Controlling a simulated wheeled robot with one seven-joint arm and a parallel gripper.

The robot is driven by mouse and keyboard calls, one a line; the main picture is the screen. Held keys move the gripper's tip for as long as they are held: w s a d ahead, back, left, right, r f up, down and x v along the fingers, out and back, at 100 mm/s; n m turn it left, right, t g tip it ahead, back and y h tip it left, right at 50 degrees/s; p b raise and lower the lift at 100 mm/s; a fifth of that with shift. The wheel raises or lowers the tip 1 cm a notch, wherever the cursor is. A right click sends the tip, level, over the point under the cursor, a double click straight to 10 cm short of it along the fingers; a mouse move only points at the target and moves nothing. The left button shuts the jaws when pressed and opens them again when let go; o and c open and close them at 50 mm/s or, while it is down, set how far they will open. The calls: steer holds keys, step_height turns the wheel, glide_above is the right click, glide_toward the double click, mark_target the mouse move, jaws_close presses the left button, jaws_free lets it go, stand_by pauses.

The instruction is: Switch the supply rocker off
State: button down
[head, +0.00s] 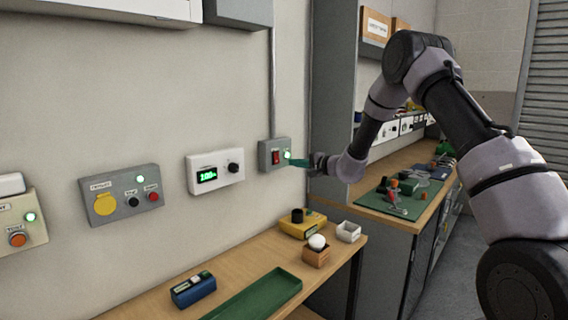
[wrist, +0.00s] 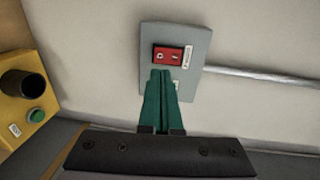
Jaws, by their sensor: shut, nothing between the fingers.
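In the wrist view the red rocker (wrist: 168,53) shows face-on with white marks, on the grey box (wrist: 196,45). My gripper (head: 291,161) is at the right side of the box in the head view. Its green fingers (wrist: 161,73) are shut together and empty, their tips at the rocker's lower edge in the wrist view. I cannot tell whether they touch it. The fingers hide part of the box below the rocker.
A conduit (wrist: 255,76) runs from the box. Below, a wooden bench holds a yellow box (head: 300,229), a green tray (head: 260,295) and a blue device (head: 193,290).

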mark_target(278, 161)
steer(key=x, duration=0.6)
steer(key=shift+a, duration=0.1)
stand_by(0.5)
